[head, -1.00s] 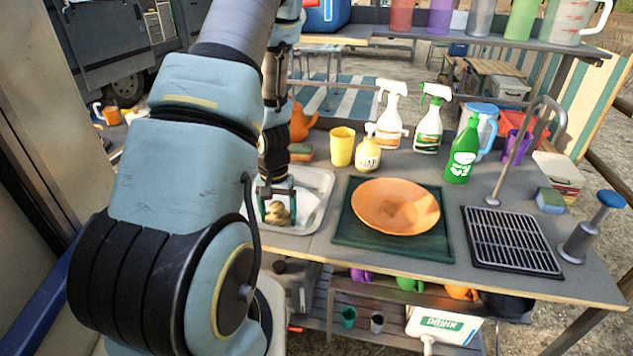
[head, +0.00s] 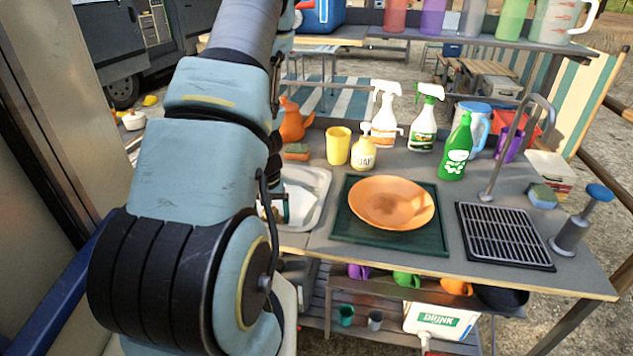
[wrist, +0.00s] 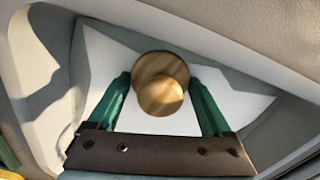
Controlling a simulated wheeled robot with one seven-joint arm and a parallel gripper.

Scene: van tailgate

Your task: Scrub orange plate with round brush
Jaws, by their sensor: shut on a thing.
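The orange plate (head: 391,203) lies on a dark green mat (head: 345,228) in the middle of the counter, with a brownish smudge at its centre. The round brush (wrist: 162,86) shows in the wrist view as a round wooden knob. My gripper (wrist: 165,92) is shut on the brush, its green fingers on either side of the knob. In the head view my gripper is over the grey-white tray (head: 322,181), left of the plate, and my arm hides most of it. The brush's bristles are hidden.
A yellow cup (head: 338,146), a soap bottle (head: 363,150), spray bottles (head: 384,115) and a green bottle (head: 456,150) stand behind the plate. A black drain grate (head: 505,236), a tap (head: 521,130) and a blue-topped pump (head: 580,220) are at the right.

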